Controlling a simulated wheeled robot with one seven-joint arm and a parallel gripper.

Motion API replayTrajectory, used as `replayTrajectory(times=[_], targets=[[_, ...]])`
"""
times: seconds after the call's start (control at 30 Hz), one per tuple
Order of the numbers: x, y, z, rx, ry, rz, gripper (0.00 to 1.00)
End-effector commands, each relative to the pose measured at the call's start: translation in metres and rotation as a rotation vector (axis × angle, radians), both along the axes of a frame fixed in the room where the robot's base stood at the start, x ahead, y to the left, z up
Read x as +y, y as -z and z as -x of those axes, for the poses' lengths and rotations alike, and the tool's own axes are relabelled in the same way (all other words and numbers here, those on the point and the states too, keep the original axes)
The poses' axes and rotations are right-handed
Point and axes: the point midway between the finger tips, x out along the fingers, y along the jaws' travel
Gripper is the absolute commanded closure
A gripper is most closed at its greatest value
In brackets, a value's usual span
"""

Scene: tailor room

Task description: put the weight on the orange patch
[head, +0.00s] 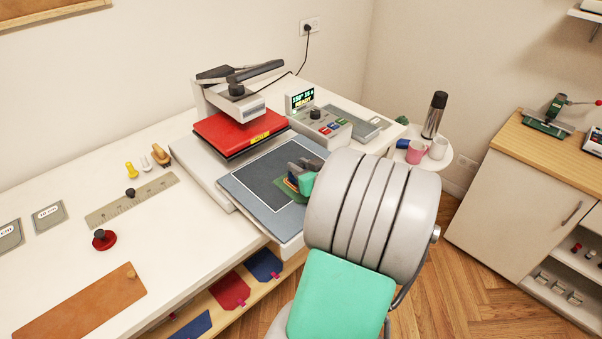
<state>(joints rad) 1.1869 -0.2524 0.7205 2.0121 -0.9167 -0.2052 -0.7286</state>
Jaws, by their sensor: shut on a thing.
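My gripper (294,181) is at the press's lower plate, low over a green cloth piece (283,196). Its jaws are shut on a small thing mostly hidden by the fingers. A sliver of orange and some dark blue show at the fingertips. I cannot tell whether the orange is the patch or part of the held thing. A round red piece with a dark knob (104,239), weight-like, stands on the table at left, apart from the gripper. Whether the held thing is a weight is not clear.
The heat press (235,133) has its red upper plate raised beside the grey lower plate (243,180), close to my gripper. A control box (322,127) stands behind. A ruler (128,203) and an orange-brown board (75,307) lie at left. Bare table lies between.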

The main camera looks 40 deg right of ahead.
Motion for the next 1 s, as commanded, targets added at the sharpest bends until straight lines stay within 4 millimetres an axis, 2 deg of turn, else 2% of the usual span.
replayTrajectory(times=[0.03,0.4,0.43,0.6,0.7,0.9,1.0], targets=[[-0.0007,0.0074,-0.0002,-0.003,0.001,0.002,1.00],[-0.0008,0.0103,-0.0001,-0.004,0.001,0.004,1.00],[-0.0006,0.0103,0.0002,-0.001,0.001,0.003,0.74],[-0.0005,0.0097,0.0001,-0.001,0.001,0.003,0.60],[-0.0004,0.0096,0.0002,-0.001,0.001,0.003,0.54],[-0.0004,0.0091,0.0001,-0.001,0.000,0.003,0.54],[-0.0004,0.0029,0.0001,-0.001,0.000,0.003,0.54]])
